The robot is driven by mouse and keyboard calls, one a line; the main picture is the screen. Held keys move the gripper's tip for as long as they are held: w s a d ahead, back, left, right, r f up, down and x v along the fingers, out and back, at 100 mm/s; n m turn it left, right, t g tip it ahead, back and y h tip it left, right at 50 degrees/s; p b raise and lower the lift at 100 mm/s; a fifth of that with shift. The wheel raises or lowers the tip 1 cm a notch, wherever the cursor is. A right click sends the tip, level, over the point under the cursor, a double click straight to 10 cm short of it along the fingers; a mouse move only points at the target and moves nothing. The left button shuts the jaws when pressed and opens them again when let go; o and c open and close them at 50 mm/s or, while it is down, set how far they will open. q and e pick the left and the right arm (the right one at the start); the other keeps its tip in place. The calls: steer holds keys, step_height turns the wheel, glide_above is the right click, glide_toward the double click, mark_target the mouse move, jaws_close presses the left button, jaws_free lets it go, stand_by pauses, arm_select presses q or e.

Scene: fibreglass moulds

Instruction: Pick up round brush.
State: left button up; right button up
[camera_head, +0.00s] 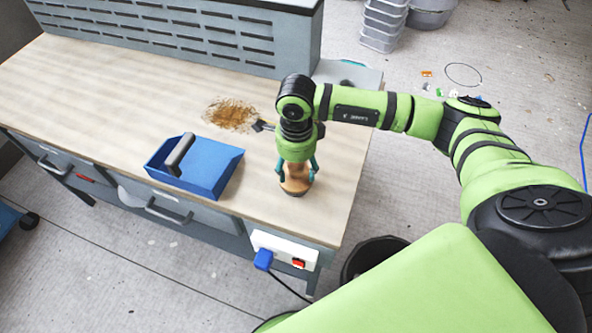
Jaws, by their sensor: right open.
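The round brush (296,187), tan with a darker lower end, stands on the wooden workbench (90,75) near its right front edge. My right gripper (297,171) reaches down over it from above. Its two teal fingers are open, one on each side of the brush's upper part. I cannot tell whether they touch it. The gripper body hides the top of the brush. My left gripper is not in view.
A blue dustpan (215,170) with a grey handle lies left of the brush. Brown debris (231,114) is spread behind it. A dark tool (262,125) is partly hidden behind my right arm. A slotted grey panel (190,30) stands at the back.

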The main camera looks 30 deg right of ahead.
steer(key=shift+f, duration=0.2)
jaws_close()
steer(key=shift+r, duration=0.1)
step_height(320, 180, up, 4)
steer(key=b, duration=0.2)
steer(key=shift+b, duration=0.4)
steer(key=s+r+b, duration=0.3)
steer(key=s+r, duration=0.4)
steer(key=s, duration=0.4)
steer(key=shift+s+d, duration=0.3)
steer(key=shift+d, duration=0.05)
